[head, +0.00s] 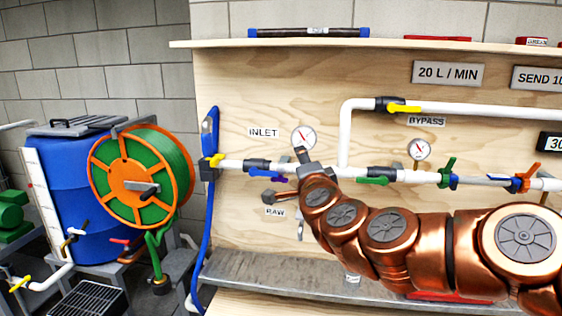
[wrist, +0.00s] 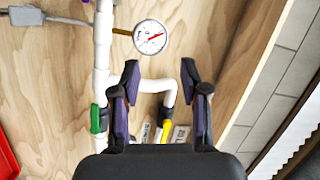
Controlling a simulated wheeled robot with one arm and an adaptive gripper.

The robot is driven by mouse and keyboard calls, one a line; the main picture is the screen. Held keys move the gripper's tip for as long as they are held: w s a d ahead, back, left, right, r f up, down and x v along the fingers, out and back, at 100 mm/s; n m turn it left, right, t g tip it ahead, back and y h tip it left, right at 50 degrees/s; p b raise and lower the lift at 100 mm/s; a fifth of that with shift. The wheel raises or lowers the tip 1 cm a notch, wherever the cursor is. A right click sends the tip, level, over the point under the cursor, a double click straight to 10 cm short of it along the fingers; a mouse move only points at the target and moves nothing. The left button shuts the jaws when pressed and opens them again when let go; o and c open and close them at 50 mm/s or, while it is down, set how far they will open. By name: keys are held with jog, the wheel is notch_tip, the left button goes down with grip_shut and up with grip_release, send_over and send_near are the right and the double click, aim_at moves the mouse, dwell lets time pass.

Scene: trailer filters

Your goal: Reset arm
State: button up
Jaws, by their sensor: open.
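My copper arm reaches in from the right in the head view, in front of the plywood board (head: 250,100). My gripper (head: 290,178) is near the inlet pipe by the left pressure gauge (head: 303,137), and is partly hidden by my wrist. In the wrist view my gripper (wrist: 160,82) is open, with two dark purple-padded fingers apart and nothing between them but a view of white pipe behind. A gauge (wrist: 150,37) shows just beyond the left finger. A green valve handle (wrist: 98,118) is left of the gripper.
A white pipe line (head: 345,172) crosses the board with green, blue and orange valve handles. A yellow bypass handle (head: 404,108) sits above. A shelf (head: 390,45) tops the board. A blue barrel (head: 75,185) and orange hose reel (head: 130,185) stand at left. A metal ledge (head: 260,275) runs below.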

jog(key=s+a+f+n+g+y+p, duration=0.1)
jog(key=s+a+n+g+y+p, duration=0.1)
jog(key=s+a+n+g+y, duration=0.35)
jog(key=s+f+n+g+p, duration=0.2)
jog(key=s+f+n+g, duration=0.2)
jog(key=s+f+n, duration=0.55)
jog(key=s+d+f+g+h+p, duration=0.1)
jog(key=s+d+f+g+h, duration=0.1)
jog(key=s+d, duration=0.4)
jog(key=s+d+f+m+g+h+p, duration=0.1)
jog(key=s+d+f+g+h, duration=0.2)
jog(key=s, duration=1.1)
jog(key=s+d+f+g+h+p, duration=0.1)
jog(key=s+d+f+g+h, duration=0.1)
jog(key=s+d+g, duration=0.3)
jog(key=s+d+f, duration=0.1)
jog(key=s+d, duration=0.3)
jog(key=s, duration=0.1)
jog(key=shift+s+f+g+h, duration=0.2)
jog(key=shift+f+g+h, duration=0.1)
jog(key=shift+g+h, duration=0.05)
